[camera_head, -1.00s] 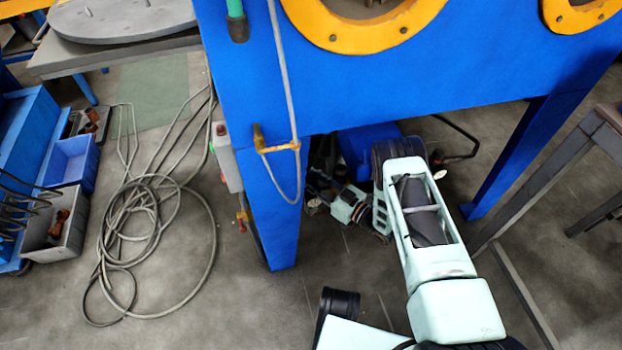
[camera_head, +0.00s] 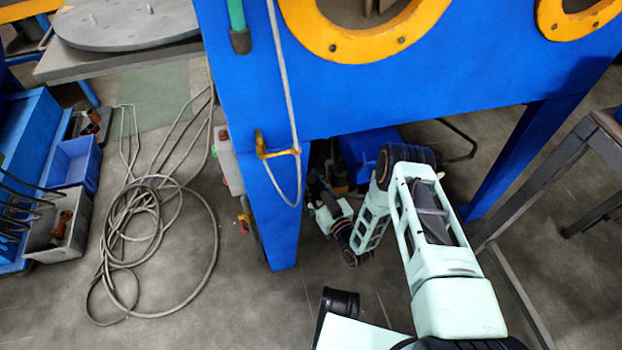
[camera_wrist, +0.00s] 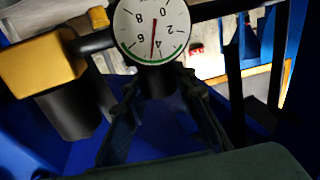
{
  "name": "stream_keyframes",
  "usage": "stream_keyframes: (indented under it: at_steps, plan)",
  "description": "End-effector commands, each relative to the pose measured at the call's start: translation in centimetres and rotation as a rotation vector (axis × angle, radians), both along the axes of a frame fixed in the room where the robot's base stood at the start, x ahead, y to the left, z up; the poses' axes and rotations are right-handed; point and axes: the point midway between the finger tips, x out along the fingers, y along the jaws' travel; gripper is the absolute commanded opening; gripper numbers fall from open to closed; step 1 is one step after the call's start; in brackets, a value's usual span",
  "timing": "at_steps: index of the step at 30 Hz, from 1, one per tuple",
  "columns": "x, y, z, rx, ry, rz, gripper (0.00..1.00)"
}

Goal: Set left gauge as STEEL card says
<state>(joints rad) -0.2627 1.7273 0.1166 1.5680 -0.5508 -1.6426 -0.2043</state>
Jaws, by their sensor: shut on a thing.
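A round white gauge (camera_wrist: 151,30) with a green arc, a red needle and numbers fills the top middle of the wrist view, turned over. The needle points near 4 to 6; the exact reading is unclear. My gripper (camera_wrist: 158,82) has its fingers on either side of a dark knob (camera_wrist: 160,86) just below the gauge, shut on it. The contact is in shadow. In the head view my gripper is hidden under the blue cabinet. I cannot tell which gauge this is. No STEEL card is readable.
The blue cabinet (camera_head: 400,95) stands on legs, with my arm bent under it. In the wrist view, a yellow block (camera_wrist: 42,62) and dark pipe sit left of the gauge. A coiled hose (camera_head: 150,225) and bins (camera_head: 72,165) lie left. A grey frame (camera_head: 560,170) stands right.

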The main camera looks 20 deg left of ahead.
Motion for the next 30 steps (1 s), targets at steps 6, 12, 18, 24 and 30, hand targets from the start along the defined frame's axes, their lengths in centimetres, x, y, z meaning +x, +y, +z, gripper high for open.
stream_keyframes:
  at_steps: [6, 12, 18, 24, 30]
  plan:
    - [-0.21, -0.05, -0.20, -0.002, 0.005, -0.143, 0.01]
    - [-0.16, -0.06, -0.23, -0.004, 0.004, -0.231, 0.01]
    - [-0.16, -0.09, -0.25, -0.004, 0.004, -0.271, 0.01]
    - [-0.16, -0.10, -0.27, -0.004, 0.003, -0.279, 0.01]
    - [-0.16, -0.11, -0.28, -0.005, 0.004, -0.278, 0.01]
